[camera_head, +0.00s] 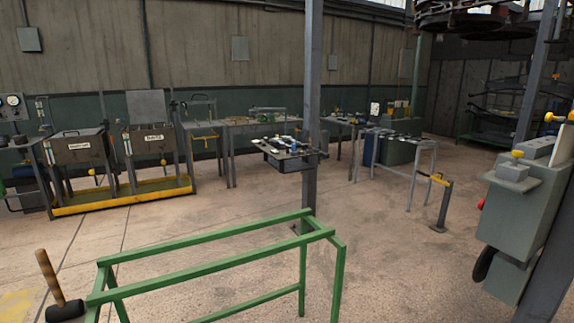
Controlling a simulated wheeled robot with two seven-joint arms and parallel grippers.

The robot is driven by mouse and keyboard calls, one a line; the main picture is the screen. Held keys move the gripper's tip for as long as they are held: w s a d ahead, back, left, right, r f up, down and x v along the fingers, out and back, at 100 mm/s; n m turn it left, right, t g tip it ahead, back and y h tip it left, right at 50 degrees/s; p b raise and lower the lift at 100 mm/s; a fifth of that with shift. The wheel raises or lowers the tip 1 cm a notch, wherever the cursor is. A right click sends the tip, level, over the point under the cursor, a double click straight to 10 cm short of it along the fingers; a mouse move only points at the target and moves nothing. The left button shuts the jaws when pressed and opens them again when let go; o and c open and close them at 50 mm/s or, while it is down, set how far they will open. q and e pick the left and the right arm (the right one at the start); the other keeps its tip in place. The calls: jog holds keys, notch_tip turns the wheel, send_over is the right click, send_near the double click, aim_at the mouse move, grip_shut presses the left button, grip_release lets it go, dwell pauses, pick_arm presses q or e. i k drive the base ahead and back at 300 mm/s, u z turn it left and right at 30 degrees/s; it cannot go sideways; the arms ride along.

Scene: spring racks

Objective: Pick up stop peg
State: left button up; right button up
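I cannot make out a stop peg for certain in the head view. Small items lie on a dark shelf (271,151) beside the grey post, too small to tell apart. A yellow-handled bar sits on top of a short grey floor post (443,207) at the right of the middle. Neither of my grippers is in view.
A green metal frame (220,265) stands close in front. A mallet (52,283) is at the lower left. A grey post (311,90) rises mid-view, and a grey-green machine (522,225) stands at the right. Benches (262,128) line the back wall; open floor (390,265) lies between.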

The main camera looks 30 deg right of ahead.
aim_at(517, 153)
jog(key=z, duration=0.3)
jog(key=i, duration=1.25)
jog(key=z, duration=1.4)
jog(key=i, duration=0.85)
jog(key=z, duration=0.75)
